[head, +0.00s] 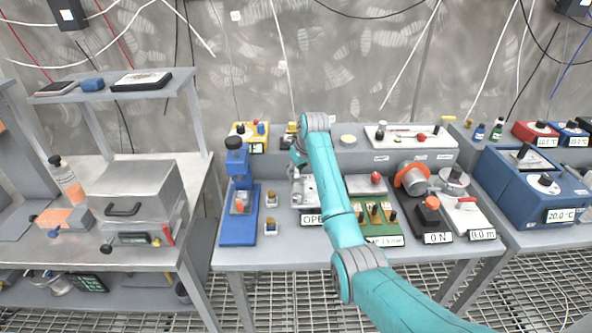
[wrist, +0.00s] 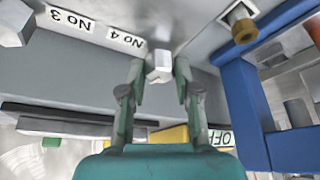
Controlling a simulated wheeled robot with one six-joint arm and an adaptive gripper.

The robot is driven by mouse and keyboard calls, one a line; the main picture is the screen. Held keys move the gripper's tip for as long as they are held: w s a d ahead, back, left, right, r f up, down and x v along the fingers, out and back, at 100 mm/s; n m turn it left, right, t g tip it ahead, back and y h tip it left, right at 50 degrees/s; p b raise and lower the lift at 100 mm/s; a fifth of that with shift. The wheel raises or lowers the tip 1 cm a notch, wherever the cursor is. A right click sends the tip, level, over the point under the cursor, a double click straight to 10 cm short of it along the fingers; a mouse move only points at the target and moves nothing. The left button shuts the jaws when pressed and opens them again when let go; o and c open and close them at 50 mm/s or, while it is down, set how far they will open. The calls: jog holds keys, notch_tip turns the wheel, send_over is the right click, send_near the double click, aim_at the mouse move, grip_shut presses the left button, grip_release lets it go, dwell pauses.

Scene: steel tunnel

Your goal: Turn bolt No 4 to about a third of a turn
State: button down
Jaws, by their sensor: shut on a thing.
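In the wrist view, bolt No 4 (wrist: 158,66) is a pale faceted head beside the label "No 4" (wrist: 126,40). My gripper (wrist: 159,75) has one finger on each side of this head and is shut on it. How far the bolt is turned cannot be told. In the head view, my gripper (head: 296,170) is at the middle of the bench, partly behind my arm, and the bolt cannot be made out there. A neighbouring bolt (wrist: 14,24) by the label "No 3" (wrist: 68,18) stands apart at the upper left of the wrist view.
A blue press-like stand (head: 238,215) stands left of my gripper. A metal box (head: 135,192) sits on the left bench.

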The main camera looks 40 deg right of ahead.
jog(key=m+h, duration=0.1)
jog(key=m, duration=0.1)
jog(key=m+h, duration=0.1)
jog(key=m, duration=0.2)
jog(key=shift+a+m+g, duration=0.15)
jog(key=shift+m+g, duration=0.15)
jog(key=m, duration=0.2)
jog(key=m+g+h, duration=0.1)
jog(key=m, duration=0.2)
jog(key=shift+w+h, duration=0.1)
jog(key=shift+h, duration=0.2)
jog(key=m+g, duration=0.1)
jog(key=m, duration=0.2)
jog(key=m+g, duration=0.1)
jog(key=m, duration=0.1)
jog(key=shift+w+a+m+g+h, duration=0.1)
jog(key=shift+m+g+h, duration=0.2)
jog(key=shift+m+h, duration=0.1)
jog(key=m+g, duration=0.1)
jog(key=m, duration=0.4)
jog(key=shift+w+g, duration=0.1)
jog(key=shift+g, duration=0.3)
jog(key=c, duration=0.8)
grip_release()
